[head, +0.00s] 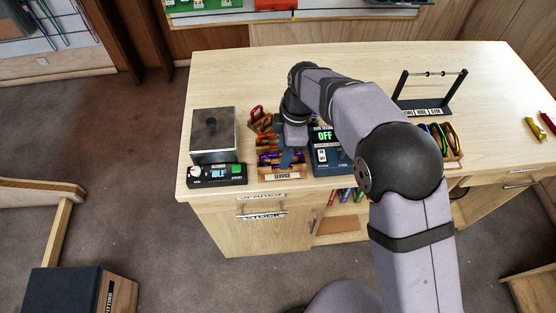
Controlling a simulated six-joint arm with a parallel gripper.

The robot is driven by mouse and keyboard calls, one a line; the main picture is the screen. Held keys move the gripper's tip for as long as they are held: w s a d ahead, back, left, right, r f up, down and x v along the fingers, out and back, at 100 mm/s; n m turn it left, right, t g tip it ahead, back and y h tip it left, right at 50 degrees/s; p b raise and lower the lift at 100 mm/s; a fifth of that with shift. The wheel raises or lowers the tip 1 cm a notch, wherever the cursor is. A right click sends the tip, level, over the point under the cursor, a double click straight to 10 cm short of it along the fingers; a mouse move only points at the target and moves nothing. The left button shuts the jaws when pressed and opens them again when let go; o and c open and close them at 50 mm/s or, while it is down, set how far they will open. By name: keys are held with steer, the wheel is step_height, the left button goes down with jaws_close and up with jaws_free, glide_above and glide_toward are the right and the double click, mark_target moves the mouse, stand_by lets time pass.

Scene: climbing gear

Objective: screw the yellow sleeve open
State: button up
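My gripper (287,157) points down over the rack labelled SERVICE (282,176), on the front part of the wooden table. Its fingers are small and partly hidden by the wrist, so I cannot see whether they are apart or hold anything. Several coloured pieces of gear, orange, red and purple, lie in the rack around and under the gripper. I cannot make out a yellow sleeve among them. A yellow piece of gear (536,129) lies at the table's right end, away from my gripper.
Left of the rack stand a metal box (213,135) and a control unit reading IDLE (217,175). Right of it is a blue device reading OFF (328,158). A crate of gear (454,157), a black rack (428,104) and a red piece (547,122) are farther right. The table's back is clear.

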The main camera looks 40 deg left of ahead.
steer(key=shift+s+d+b, duration=0.3)
steer(key=shift+s+d, duration=0.2)
steer(key=shift+s, duration=0.05)
steer(key=shift+f, duration=0.25)
stand_by(0.4)
steer(key=shift+f+b, duration=0.9)
steer(key=shift+f, duration=0.25)
steer(key=shift+w+a+p, duration=0.6)
steer(key=shift+w+a, duration=0.25)
steer(key=shift+r, duration=0.1)
